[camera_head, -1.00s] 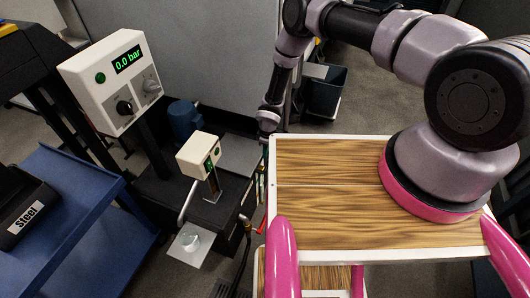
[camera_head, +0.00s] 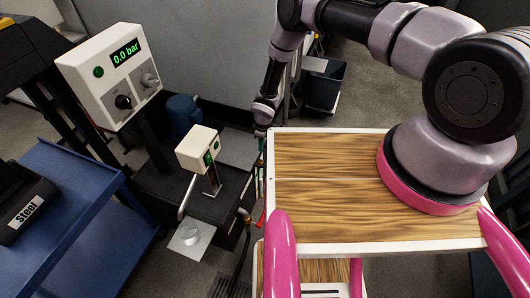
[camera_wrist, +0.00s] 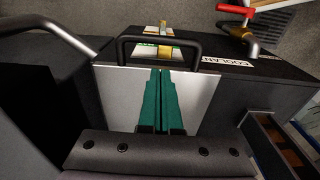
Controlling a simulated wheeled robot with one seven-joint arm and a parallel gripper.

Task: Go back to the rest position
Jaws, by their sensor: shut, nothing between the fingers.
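My gripper (camera_wrist: 161,74) shows in the wrist view as two green fingers lying side by side, shut, with nothing between them. They point over a light grey plate (camera_wrist: 110,95) toward a black bar handle (camera_wrist: 130,40) on a dark box. I cannot tell the gap between fingertips and handle. In the head view my arm reaches down past the far left corner of my wooden deck; the fingers are hidden there.
A dark box labelled COOLANT (camera_wrist: 237,62) and a red valve lever (camera_wrist: 235,9) are close by. A dark bin (camera_head: 325,85) stands behind.

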